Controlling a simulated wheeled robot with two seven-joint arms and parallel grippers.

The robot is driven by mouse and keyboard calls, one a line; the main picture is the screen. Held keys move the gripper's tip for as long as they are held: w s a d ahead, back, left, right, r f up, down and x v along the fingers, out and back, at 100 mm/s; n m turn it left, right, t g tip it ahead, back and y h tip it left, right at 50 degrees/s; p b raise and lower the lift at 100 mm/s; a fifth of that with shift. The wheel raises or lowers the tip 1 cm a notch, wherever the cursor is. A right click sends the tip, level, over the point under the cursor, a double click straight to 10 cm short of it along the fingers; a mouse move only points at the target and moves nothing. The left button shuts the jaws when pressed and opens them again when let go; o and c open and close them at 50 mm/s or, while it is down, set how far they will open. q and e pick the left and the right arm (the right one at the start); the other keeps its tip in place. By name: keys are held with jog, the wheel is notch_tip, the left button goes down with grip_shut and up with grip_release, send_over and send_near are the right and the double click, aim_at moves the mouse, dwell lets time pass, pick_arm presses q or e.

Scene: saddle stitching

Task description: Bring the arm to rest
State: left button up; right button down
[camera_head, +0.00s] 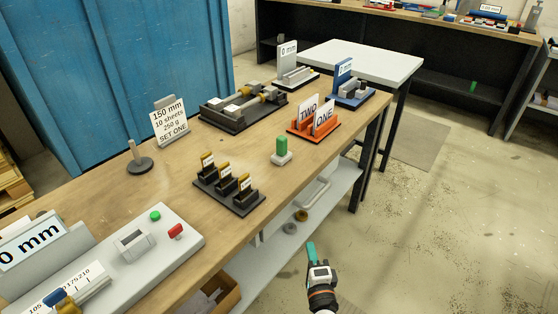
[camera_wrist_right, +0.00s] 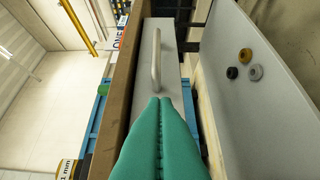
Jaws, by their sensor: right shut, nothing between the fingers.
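My right gripper (camera_head: 311,250) shows in the head view in front of the workbench, over the floor side and beyond the bench's front edge. Its teal fingers are shut together with nothing between them. The same teal fingertips fill the lower middle of the right wrist view (camera_wrist_right: 160,105). They point toward a grey drawer front with a pale bar handle (camera_wrist_right: 156,60); whether they touch it I cannot tell. My left gripper is in neither view.
The wooden workbench (camera_head: 110,195) carries a grey control panel (camera_head: 180,255), black holders (camera_head: 230,197), an orange stand (camera_head: 315,135) and a green-topped block (camera_head: 282,150). A lower shelf (camera_head: 265,265) holds small rings (camera_head: 301,215). Open floor (camera_head: 450,230) lies to the right.

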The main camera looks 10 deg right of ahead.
jog(key=s+f+n+g+y+p, duration=0.2)
jog(key=s+f+n+g, duration=0.3)
jog(key=s+f+n, duration=0.5)
jog(key=s+f+n+g+y+p, duration=0.1)
jog(key=s+f+n+g+p, duration=0.2)
jog(key=s+f, duration=0.8)
jog(key=s+d+f+n+g, duration=0.2)
jog(key=s+f+g, duration=0.1)
jog(key=s, duration=0.4)
jog(key=s+d+f+n+g+h+p, duration=0.1)
jog(key=s+d+f+n+g, duration=0.1)
jog(key=s+f, duration=0.3)
jog(key=s+d+f+n+g, duration=0.2)
jog(key=s+f+n+g, duration=0.2)
jog(key=s, duration=0.6)
jog(key=shift+f+p, duration=0.2)
jog(key=shift+p, duration=0.2)
jog(key=shift+s, duration=0.1)
